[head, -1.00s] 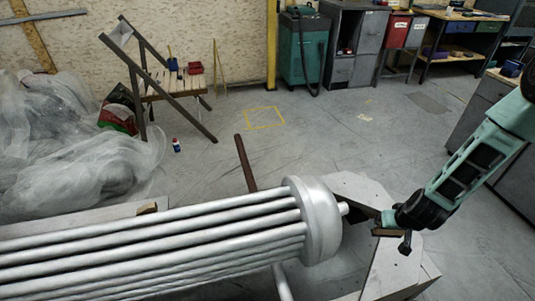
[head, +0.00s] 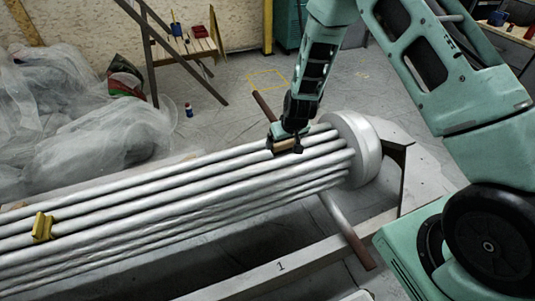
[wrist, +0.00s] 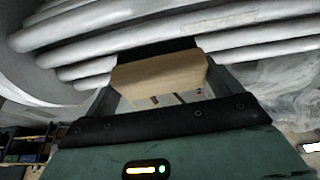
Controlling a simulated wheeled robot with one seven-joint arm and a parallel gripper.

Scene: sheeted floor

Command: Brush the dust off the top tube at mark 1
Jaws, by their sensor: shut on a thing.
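A bundle of silver tubes (head: 150,215) runs from the left to a round end cap (head: 357,148). The top tube (head: 120,186) lies along its far upper side. The mark 1 (head: 281,266) is a black numeral on the pale beam in front of the bundle. My gripper (head: 287,140) is over the tubes, close to the end cap. It is shut on a brush (wrist: 160,76) with a pale wooden body and a dark bristle strip. The bristles face the tubes; whether they touch is unclear. I cannot make out the dust.
A yellow clamp-like piece (head: 42,227) sits on the tubes at the left. A brown bar (head: 348,232) sticks out below the bundle. Clear plastic sheeting (head: 120,125) heaps behind, near a wooden stand (head: 190,45). Open floor (head: 235,100) lies beyond.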

